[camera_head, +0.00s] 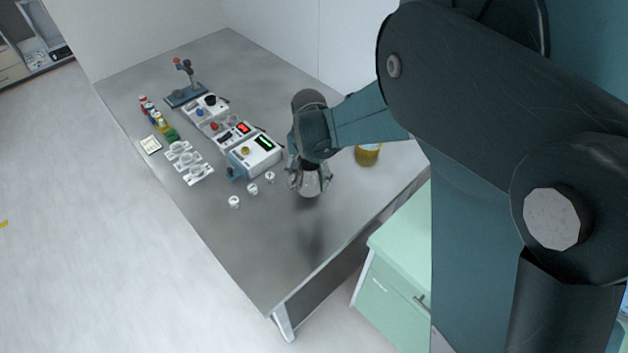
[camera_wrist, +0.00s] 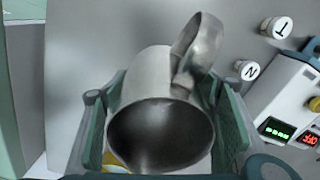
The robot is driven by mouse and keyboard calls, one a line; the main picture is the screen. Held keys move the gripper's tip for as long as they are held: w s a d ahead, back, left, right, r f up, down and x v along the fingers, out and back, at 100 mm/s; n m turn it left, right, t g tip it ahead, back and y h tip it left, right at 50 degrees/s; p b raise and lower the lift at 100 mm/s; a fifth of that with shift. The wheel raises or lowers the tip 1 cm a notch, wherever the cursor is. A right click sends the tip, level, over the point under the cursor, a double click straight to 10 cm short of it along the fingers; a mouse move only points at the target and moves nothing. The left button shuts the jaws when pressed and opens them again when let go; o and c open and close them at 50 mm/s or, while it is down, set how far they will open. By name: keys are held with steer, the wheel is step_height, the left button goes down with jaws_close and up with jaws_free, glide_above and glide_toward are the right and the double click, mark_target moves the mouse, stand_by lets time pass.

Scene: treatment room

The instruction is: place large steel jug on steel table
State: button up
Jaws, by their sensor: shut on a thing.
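The large steel jug (camera_head: 309,184) hangs from my gripper (camera_head: 310,175) above the front part of the steel table (camera_head: 265,245). A dark shadow lies on the table below it, apart from the jug. In the wrist view the jug (camera_wrist: 160,125) sits between the two green-lined fingers (camera_wrist: 165,120), with its dark open mouth toward the camera and its handle (camera_wrist: 198,45) pointing up and right. My gripper is shut on the jug's body. The table top (camera_wrist: 95,45) shows beyond it.
Several small white lettered pieces (camera_head: 253,189) stand left of the jug. A device with a green display (camera_head: 254,155) is behind them. A yellow container (camera_head: 367,155) stands right of my gripper. The table's front corner is bare. A green cabinet (camera_head: 395,290) stands beside the table.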

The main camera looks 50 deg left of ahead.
mark_target(310, 187)
steer(key=shift+f, duration=0.25)
steer(key=shift+f, duration=1.8)
steer(key=shift+f+b, duration=0.15)
steer(key=shift+b, duration=0.2)
steer(key=o, duration=1.1)
steer(key=shift+o, duration=0.2)
step_height(310, 187, up, 12)
steer(key=shift+r+p, duration=0.2)
steer(key=shift+p, duration=0.55)
